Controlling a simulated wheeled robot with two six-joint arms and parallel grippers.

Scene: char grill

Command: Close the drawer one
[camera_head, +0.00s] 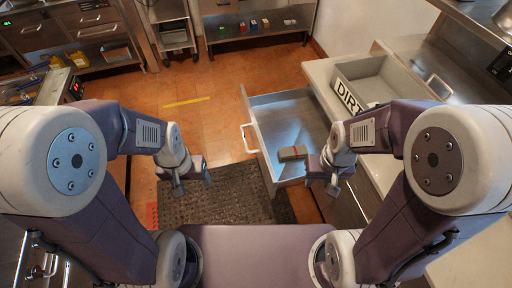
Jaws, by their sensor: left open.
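An open metal drawer (284,112) is pulled out from the counter on the right, with its front panel and pale handle (247,138) facing left. A small grey-brown box with a red band (293,153) lies inside it near the near end. My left gripper (191,187) is open and empty over the dark floor mat, to the left of the drawer. My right gripper (325,182) is beside the drawer's near right corner; whether it touches the drawer, and its jaw state, I cannot make out.
A grey bin marked "DIRTY" (393,80) stands on the right counter (322,72) beside the drawer. A dark mat (228,196) covers the floor in front of me. Orange tiled floor (205,125) is free left of the drawer. Metal cabinets (88,27) line the back left.

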